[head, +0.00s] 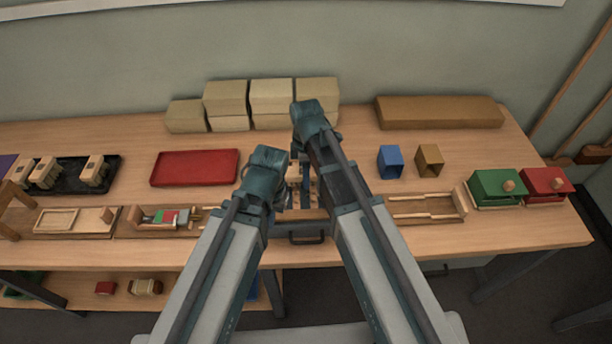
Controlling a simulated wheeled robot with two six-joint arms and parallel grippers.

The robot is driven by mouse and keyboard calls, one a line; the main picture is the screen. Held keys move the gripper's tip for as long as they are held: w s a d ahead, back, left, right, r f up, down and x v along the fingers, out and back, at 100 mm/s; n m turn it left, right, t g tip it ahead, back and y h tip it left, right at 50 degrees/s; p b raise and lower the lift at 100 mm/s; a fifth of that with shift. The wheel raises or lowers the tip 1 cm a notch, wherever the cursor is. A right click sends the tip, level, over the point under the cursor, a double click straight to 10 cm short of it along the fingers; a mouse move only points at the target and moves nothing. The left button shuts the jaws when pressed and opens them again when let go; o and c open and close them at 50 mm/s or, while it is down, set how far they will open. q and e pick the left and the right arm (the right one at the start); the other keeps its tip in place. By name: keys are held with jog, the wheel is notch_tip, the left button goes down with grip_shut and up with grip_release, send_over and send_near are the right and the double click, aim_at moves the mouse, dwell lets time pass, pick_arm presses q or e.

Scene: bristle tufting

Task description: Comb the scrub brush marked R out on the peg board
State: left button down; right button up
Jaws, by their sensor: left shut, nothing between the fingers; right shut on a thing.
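Both my grippers meet near the middle of the table. My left gripper (280,194), the lower one, is shut and empty. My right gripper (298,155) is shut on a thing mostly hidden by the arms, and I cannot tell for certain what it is. Small pale wooden parts (294,178) show in the gap between the grippers; I cannot tell whether they belong to a brush or to the peg board. Several pale wooden blocks with dark spots, perhaps brushes (93,171), stand on a black tray (73,187) at the left. No letter R is readable.
A red tray (195,168) lies left of my grippers. Pale blocks (272,96) are stacked behind, beside a long brown block (440,112). Blue (390,162) and brown (430,160) open boxes stand right, then green (495,188) and red (543,184) boxes. Wooden trays (425,207) line the front.

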jog(key=w, duration=0.4)
jog(key=shift+f, duration=0.15)
jog(key=shift+s, duration=0.1)
jog(key=shift+s, duration=2)
jog(key=shift+s, duration=2.05)
jog(key=shift+c, duration=0.6)
